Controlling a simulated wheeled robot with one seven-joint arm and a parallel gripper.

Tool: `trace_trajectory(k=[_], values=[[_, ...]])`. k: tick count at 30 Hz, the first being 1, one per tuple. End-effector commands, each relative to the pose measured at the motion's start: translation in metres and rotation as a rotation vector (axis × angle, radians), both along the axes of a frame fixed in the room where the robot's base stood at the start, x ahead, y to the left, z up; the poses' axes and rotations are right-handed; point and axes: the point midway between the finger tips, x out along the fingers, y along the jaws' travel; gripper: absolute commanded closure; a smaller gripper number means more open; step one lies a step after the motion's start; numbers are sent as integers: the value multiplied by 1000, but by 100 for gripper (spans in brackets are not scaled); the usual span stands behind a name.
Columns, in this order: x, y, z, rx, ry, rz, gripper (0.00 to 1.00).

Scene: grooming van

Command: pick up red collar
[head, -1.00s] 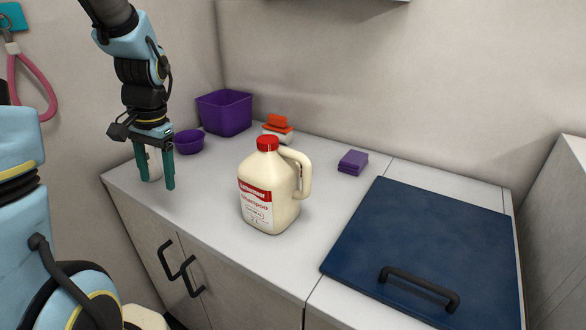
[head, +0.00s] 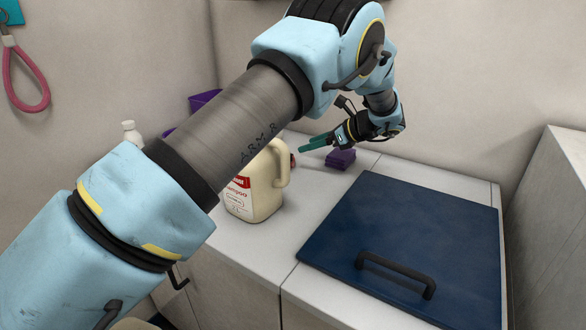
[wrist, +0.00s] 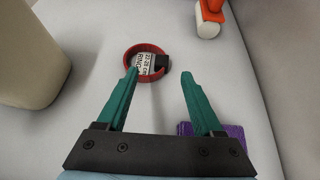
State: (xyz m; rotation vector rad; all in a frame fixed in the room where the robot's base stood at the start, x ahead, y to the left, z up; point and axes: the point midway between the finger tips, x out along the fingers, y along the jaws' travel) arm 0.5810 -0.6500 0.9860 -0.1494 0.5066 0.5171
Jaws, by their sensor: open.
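The red collar (wrist: 128,58) lies on the pale counter in the wrist view, a red ring with a white printed tag and a dark buckle-like piece on its right side. In the head view a small dark red part of it (head: 292,159) shows beside the jug's handle. My gripper (wrist: 159,73) is open and empty, with its green fingers pointing toward the collar. The left fingertip overlaps the collar's near edge in the picture; I cannot tell if they touch. My gripper also shows in the head view (head: 307,143), above the counter behind the jug.
The cream shampoo jug (head: 256,194) stands close to the collar, partly hidden by my arm. Folded purple cloths (head: 341,158) lie below my gripper. An orange-and-white item (wrist: 209,24) is beyond the collar. A blue panel with a black handle (head: 405,235) covers the right counter.

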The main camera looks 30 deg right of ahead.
Motion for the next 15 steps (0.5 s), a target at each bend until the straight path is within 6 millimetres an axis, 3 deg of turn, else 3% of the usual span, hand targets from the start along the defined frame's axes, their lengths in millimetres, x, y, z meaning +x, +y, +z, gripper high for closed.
trace_trajectory(k=[4,15], values=[[-1,-8,-1,27,-18,-27,32],[36,13,-24,24,-15,-26,32]])
